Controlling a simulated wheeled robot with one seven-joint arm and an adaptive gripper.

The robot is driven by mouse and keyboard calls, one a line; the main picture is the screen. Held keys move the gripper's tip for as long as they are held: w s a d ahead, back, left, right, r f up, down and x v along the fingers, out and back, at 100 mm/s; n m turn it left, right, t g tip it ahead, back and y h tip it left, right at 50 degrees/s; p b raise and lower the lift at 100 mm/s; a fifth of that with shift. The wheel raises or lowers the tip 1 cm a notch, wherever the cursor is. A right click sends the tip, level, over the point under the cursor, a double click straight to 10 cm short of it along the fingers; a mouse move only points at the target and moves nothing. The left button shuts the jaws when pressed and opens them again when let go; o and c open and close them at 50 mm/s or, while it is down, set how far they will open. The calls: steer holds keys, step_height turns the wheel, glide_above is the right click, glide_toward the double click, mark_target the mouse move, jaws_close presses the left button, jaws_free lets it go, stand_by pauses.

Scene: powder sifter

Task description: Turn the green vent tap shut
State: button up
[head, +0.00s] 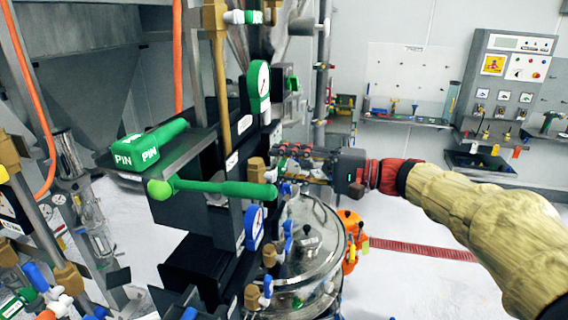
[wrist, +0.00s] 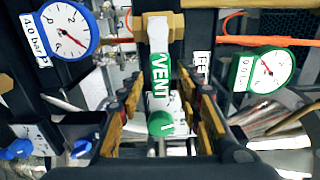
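The green vent tap (wrist: 160,80) shows in the wrist view, its handle marked VENT. It hangs from a brass and white fitting (wrist: 158,27) and ends in a round green tip. My gripper (wrist: 165,118) is open, with one finger on each side of the handle and visible gaps between. In the head view my gripper (head: 283,163) reaches in from the right to the dark panel, beside a brass fitting (head: 257,168). The vent tap's handle cannot be clearly made out there.
A blue-rimmed gauge (wrist: 66,30) and a green-rimmed gauge (wrist: 266,68) flank the tap. A long green lever (head: 222,188) and a green PIN block (head: 130,154) stand left of my gripper. A glass-lidded vessel (head: 310,240) is below. Orange hoses run nearby.

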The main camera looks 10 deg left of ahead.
steer(key=d, duration=1.2)
steer(key=shift+s, duration=0.45)
